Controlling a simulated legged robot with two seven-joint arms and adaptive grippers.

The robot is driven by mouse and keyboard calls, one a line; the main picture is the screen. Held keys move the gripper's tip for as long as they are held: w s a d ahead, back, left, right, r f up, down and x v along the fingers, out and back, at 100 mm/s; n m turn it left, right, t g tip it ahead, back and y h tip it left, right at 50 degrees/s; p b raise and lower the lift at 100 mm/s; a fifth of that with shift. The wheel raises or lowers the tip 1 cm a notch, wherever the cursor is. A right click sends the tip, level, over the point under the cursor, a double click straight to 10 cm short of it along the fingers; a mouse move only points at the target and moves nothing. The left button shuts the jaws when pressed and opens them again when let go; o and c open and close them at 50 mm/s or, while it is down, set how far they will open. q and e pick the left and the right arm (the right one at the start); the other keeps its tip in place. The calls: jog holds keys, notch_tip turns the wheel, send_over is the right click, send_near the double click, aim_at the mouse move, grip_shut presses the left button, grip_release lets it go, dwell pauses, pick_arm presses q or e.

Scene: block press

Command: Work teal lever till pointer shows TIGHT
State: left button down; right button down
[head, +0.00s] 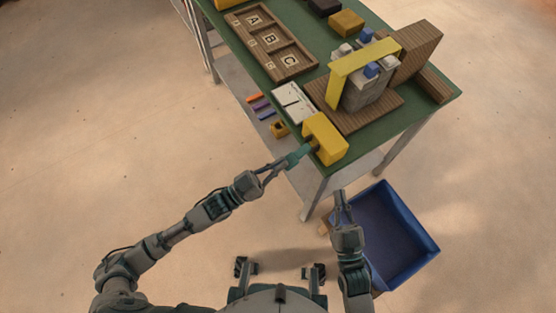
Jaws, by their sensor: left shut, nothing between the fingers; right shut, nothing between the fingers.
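The teal lever (298,155) sticks out to the lower left from the yellow box (325,138) at the near corner of the green table. My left gripper (275,168) is at the lever's outer end, shut with nothing between its fingers. I cannot tell if it touches the lever. My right gripper (340,200) is shut and empty, below the table's near edge in the picture and apart from the lever. No pointer or TIGHT mark can be made out.
A yellow-framed press (335,90) holding grey and blue blocks stands on a wooden base behind the box. A wooden tray (245,33) lettered A, B, C lies at the left of the green table (405,128). A blue bin (422,232) stands on the floor at right.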

pick_arm(q)
jog(key=shift+f, duration=0.4)
pick_arm(e)
jog(key=shift+s+r+t, duration=0.15)
jog(key=shift+r+t, duration=0.15)
jog(key=shift+r, duration=0.05)
jog(key=shift+f, duration=0.1)
